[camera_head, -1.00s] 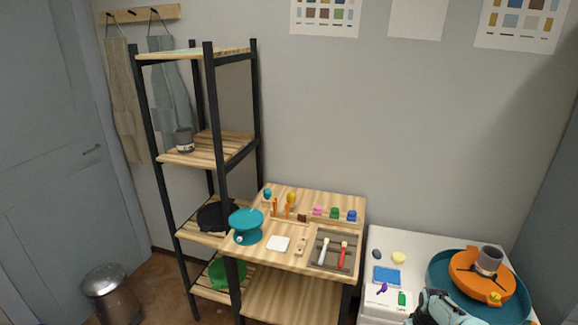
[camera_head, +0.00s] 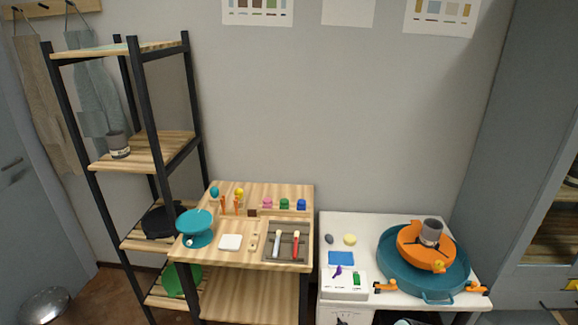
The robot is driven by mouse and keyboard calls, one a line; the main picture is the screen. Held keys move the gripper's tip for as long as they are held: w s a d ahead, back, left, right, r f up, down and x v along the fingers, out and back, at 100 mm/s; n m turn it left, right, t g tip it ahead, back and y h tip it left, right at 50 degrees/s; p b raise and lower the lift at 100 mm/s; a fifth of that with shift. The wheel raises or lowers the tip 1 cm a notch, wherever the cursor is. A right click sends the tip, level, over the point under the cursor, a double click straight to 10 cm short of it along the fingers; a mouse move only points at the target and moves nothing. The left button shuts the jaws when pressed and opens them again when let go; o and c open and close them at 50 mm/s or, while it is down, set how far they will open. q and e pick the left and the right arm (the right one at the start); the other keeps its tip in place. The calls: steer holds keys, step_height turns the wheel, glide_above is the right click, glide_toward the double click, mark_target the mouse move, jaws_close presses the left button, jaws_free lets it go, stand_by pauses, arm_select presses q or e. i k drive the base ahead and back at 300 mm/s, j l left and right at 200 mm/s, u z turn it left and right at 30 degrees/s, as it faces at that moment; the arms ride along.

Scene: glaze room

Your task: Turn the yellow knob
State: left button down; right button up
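A small yellow knob (camera_head: 438,266) sits near the front edge of a round orange piece (camera_head: 412,249). The orange piece lies in a wide teal basin (camera_head: 395,272) on the white table at the right. A grey cup (camera_head: 431,232) stands on the orange piece, behind the knob. The knob's exact shape and angle are too small to tell. Neither of my grippers shows in the view, and nothing touches the knob.
Orange clamps (camera_head: 477,288) sit at the basin's front sides. A white box (camera_head: 345,285), a blue pad (camera_head: 341,258) and a yellow sponge (camera_head: 350,239) lie left of the basin. A wooden workbench (camera_head: 215,253) and black-framed shelf (camera_head: 143,90) stand further left.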

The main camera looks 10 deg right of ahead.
mark_target(439, 265)
steer(key=z, duration=1.55)
